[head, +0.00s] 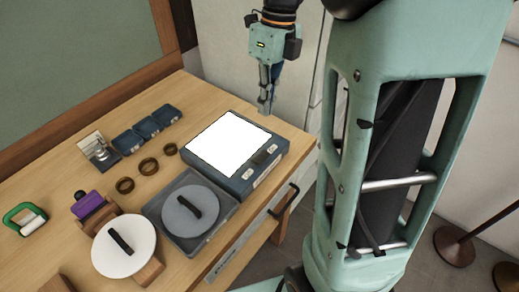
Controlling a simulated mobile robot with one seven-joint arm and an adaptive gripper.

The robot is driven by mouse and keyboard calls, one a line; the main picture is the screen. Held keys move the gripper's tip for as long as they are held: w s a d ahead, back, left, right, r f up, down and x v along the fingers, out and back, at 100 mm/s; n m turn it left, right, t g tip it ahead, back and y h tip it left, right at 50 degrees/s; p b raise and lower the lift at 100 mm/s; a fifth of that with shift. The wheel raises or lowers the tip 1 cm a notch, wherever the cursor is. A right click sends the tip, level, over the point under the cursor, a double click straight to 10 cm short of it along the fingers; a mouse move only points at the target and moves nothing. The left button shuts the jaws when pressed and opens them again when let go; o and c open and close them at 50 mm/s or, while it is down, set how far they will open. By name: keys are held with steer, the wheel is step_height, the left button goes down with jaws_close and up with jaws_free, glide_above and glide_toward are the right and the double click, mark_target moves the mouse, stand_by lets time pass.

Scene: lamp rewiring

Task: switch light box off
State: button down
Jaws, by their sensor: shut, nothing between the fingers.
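The light box (236,150) is a dark blue-grey box at the far right part of the wooden table. Its square top panel glows bright white. Along its right front edge is a dark strip (260,158) with small pale controls; their exact shape is too small to tell. My gripper (264,110) is above the far right corner of the light box, pointing down, with its fingers shut and empty. I cannot tell whether the fingertips touch the box.
A grey tray with a round grey lid (191,211) sits directly before the light box. The table's right edge is close.

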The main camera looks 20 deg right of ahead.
mark_target(258, 159)
stand_by(0.3)
steer(key=f, duration=0.4)
steer(key=s+a+f, duration=0.1)
steer(key=f, duration=0.4)
steer(key=a+f, duration=0.1)
steer(key=f, duration=0.3)
steer(key=shift+s+f+b, duration=0.25)
steer(key=shift+f+b, duration=0.05)
steer(key=shift+b, duration=0.05)
steer(key=shift+f, duration=0.1)
steer(key=shift+s+a+f+p, duration=0.25)
steer(key=shift+p, duration=0.25)
steer(key=shift+w+f, duration=0.1)
steer(key=shift+w, duration=0.05)
steer(key=shift+d, duration=0.15)
